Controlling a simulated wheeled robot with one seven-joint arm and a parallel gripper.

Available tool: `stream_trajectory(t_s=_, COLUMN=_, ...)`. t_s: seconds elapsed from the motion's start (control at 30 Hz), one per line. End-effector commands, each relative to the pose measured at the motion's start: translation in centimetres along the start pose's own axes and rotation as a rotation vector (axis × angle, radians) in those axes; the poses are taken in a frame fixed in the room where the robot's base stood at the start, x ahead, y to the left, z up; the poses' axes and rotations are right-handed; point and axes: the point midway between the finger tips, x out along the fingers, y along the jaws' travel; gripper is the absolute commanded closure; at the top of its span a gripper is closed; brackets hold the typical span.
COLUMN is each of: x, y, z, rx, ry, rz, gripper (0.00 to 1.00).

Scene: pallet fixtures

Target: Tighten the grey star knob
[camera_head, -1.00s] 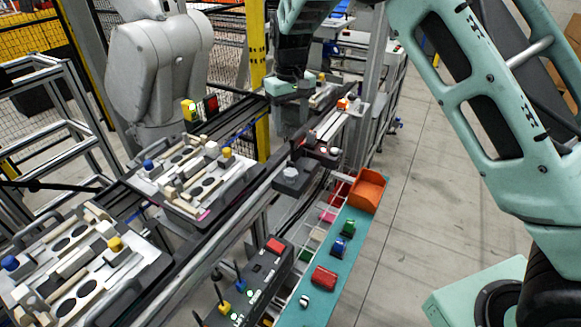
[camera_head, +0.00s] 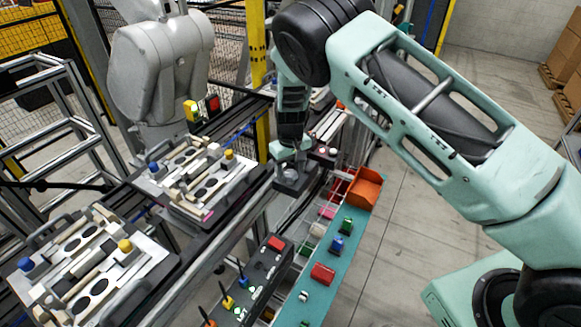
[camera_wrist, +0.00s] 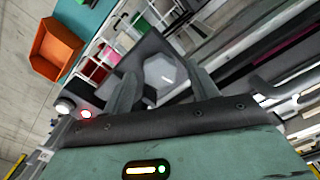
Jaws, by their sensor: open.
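The grey star knob (camera_wrist: 160,74) sits on a dark box beside the conveyor rail. In the wrist view it looks like a light grey polygon, and its lower part is hard to make out. In the head view the knob (camera_head: 291,177) is partly hidden by my gripper (camera_head: 290,158), which is just above or at it. In the wrist view the two fingers of my gripper (camera_wrist: 164,78) are open, one on either side of the knob. I cannot tell whether they touch it.
Pallets with fixtures (camera_head: 90,268) lie on the conveyor at the left. A dark control box (camera_head: 253,280) stands nearer me.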

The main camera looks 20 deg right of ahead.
Motion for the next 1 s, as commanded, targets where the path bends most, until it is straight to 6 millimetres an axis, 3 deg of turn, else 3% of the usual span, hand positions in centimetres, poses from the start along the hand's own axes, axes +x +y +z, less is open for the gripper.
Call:
stream_trajectory(t_s=0.3, x=0.24, y=0.02, z=0.0, rx=0.0, ry=0.0, rz=0.0, gripper=0.44)
stream_trajectory(t_s=0.47, x=0.23, y=0.02, z=0.0, rx=0.0, ry=0.0, rz=0.0, gripper=0.86)
stream_trajectory(t_s=0.77, x=0.23, y=0.04, z=-0.02, rx=0.022, ry=0.0, rz=0.0, gripper=0.86)
stream_trajectory(t_s=1.0, x=0.29, y=0.08, z=-0.09, rx=0.133, ry=0.002, rz=0.0, gripper=0.86)
